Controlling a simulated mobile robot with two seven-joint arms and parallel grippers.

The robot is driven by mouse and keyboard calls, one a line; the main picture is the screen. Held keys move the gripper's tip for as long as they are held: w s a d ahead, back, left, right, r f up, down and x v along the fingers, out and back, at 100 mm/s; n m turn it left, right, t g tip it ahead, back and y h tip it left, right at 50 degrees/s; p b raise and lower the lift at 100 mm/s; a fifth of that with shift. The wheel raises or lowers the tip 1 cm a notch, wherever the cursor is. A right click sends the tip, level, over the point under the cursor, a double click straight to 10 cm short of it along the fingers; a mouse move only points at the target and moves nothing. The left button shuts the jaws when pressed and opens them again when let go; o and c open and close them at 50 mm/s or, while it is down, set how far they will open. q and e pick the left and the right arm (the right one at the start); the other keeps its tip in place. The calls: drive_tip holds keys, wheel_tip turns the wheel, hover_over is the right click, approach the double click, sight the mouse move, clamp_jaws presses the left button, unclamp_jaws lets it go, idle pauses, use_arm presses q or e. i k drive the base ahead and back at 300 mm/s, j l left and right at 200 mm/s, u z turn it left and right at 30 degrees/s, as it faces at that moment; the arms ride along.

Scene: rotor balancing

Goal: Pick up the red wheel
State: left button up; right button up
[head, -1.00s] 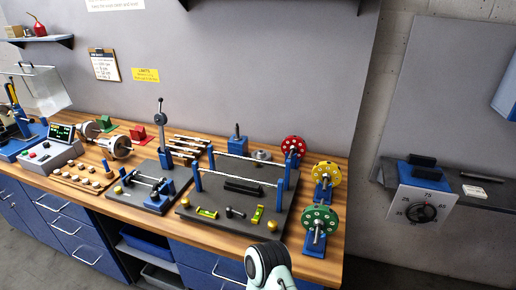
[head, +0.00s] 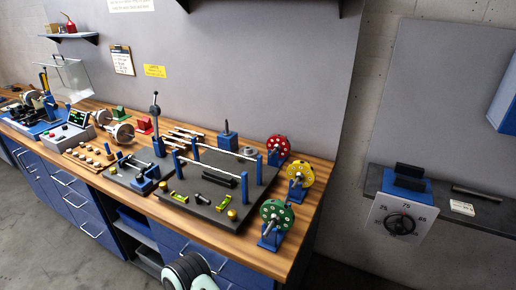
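The red wheel (head: 278,145) stands upright on a blue stand at the back right of the wooden workbench (head: 236,241). It is the rearmost of three wheels in a row, behind the yellow wheel (head: 300,173) and the green wheel (head: 277,214). Nothing touches it except its stand. A dark and white rounded part of my own arm shows at the bottom edge, in front of the bench. Neither gripper's fingers are in view.
A dark plate (head: 199,209) with blue posts and rods lies left of the wheels. A black-knobbed lever (head: 155,120) stands further left. A grey wall shelf (head: 470,207) is at the right. Open floor lies between bench and shelf.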

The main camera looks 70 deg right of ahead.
sight(276, 143)
drive_tip(key=k+l+u, duration=0.15)
drive_tip(key=k+u, duration=0.15)
drive_tip(key=k, duration=0.15)
drive_tip(key=k+u, duration=0.35)
drive_tip(key=k, duration=0.15)
drive_tip(key=k+l+z, duration=0.35)
drive_tip(key=k+l, duration=0.4)
